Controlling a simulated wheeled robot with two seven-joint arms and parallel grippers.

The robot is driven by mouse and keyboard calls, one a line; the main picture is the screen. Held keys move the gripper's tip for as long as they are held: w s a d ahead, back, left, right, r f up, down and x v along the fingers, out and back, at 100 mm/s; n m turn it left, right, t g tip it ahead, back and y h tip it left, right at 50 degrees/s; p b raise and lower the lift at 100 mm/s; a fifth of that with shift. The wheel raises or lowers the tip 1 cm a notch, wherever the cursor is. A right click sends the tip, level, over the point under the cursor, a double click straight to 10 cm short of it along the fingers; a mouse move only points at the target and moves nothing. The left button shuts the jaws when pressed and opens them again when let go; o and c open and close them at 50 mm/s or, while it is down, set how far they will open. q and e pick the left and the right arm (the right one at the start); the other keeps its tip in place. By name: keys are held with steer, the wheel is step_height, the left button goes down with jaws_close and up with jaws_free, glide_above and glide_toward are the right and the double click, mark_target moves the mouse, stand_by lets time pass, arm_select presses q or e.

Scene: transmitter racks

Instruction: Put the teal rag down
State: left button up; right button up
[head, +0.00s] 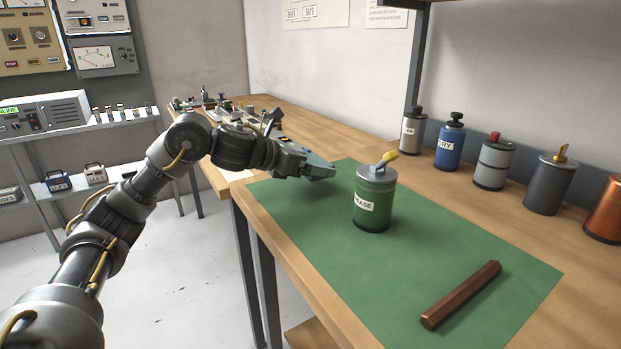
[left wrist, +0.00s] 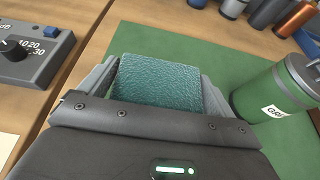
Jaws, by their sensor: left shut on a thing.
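The teal rag (left wrist: 158,82) is a flat, textured piece held between the fingers of my left gripper (left wrist: 160,90) in the left wrist view. In the head view the left gripper (head: 308,167) is over the far left corner of the green mat (head: 440,255), and the rag (head: 320,166) shows only a little there. I cannot tell whether the rag touches the mat. The green labelled can (head: 374,205) stands upright on the mat to the right of the gripper. My right gripper is not in view.
A reddish-brown bar (head: 461,294) lies on the mat's near part. Several canisters, including a blue one (head: 449,146), stand along the back of the wooden bench (head: 330,130). A grey box with a dial (left wrist: 30,45) is left of the gripper.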

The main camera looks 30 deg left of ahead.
mark_target(310, 186)
arm_select(q)
steer(key=f, duration=0.4)
steer(key=shift+w+a+b, duration=0.3)
steer(key=shift+b, duration=0.1)
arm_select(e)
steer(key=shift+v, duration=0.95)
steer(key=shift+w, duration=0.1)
arm_select(q)
steer(key=shift+f, duration=0.1)
steer(key=o, duration=0.7)
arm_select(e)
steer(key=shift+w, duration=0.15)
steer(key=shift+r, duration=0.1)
